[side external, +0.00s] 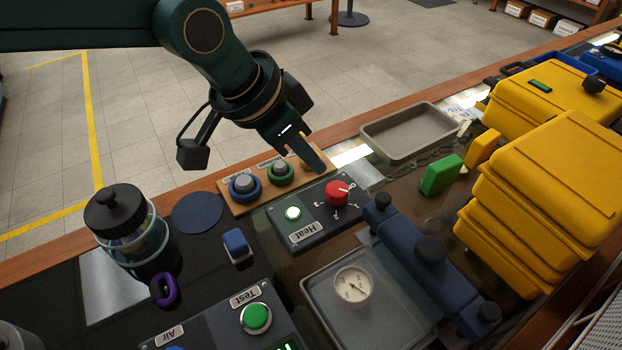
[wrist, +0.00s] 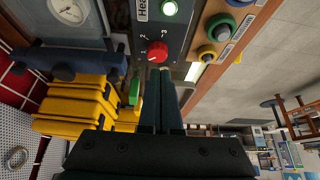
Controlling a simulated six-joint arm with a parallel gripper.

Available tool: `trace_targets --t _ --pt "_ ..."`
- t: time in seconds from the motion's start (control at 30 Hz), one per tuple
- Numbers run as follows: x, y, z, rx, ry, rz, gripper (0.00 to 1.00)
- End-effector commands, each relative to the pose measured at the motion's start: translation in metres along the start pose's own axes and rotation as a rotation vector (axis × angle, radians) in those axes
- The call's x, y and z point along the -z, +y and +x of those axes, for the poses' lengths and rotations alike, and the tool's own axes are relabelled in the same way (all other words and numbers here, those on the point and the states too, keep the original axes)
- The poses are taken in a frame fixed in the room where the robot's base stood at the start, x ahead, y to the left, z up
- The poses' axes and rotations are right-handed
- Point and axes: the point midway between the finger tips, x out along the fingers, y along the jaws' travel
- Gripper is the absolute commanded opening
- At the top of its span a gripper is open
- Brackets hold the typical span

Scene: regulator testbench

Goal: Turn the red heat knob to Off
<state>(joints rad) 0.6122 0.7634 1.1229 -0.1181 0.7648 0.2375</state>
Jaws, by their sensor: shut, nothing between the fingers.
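The red heat knob (side external: 338,192) sits on the dark Heat panel (side external: 283,236), with small white markings around it. A pale line on the knob points to the upper right in the side view; the marking there is too small to read surely. In the wrist view the knob (wrist: 157,51) is just beyond my fingertips. My gripper (side external: 319,168) is shut and empty, its fingers pointing down just above and left of the knob in the side view. I cannot tell whether the tips touch the knob or panel. A green light (side external: 293,213) glows on the panel.
A wooden strip with blue (side external: 244,187) and green (side external: 281,174) buttons lies behind the panel; a yellow one is partly hidden by my fingers. A blue regulator body (side external: 420,247) stands right of the panel, near stacked yellow cases (side external: 540,200). A grey tray (side external: 372,141) lies behind.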

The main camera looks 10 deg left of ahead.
Motion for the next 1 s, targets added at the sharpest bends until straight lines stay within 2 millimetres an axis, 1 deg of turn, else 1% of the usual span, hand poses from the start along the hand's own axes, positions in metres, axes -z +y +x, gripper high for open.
trace_targets --t 0.03,0.07,0.17,0.5,0.7,0.83,1.0 --pt "0.002 -0.008 -0.002 0.001 0.001 -0.004 0.00" --pt "0.002 -0.010 -0.002 0.001 0.001 -0.003 0.00" --pt "-0.001 -0.010 0.003 -0.001 -0.003 0.000 0.00" --pt "-0.021 -0.009 0.038 -0.001 -0.005 -0.001 0.00" --pt "-0.029 -0.009 0.054 -0.002 -0.002 -0.001 0.00" --pt "-0.032 -0.009 0.058 -0.002 -0.002 0.000 0.00" --pt "-0.032 -0.009 0.059 -0.001 0.000 0.001 0.00"
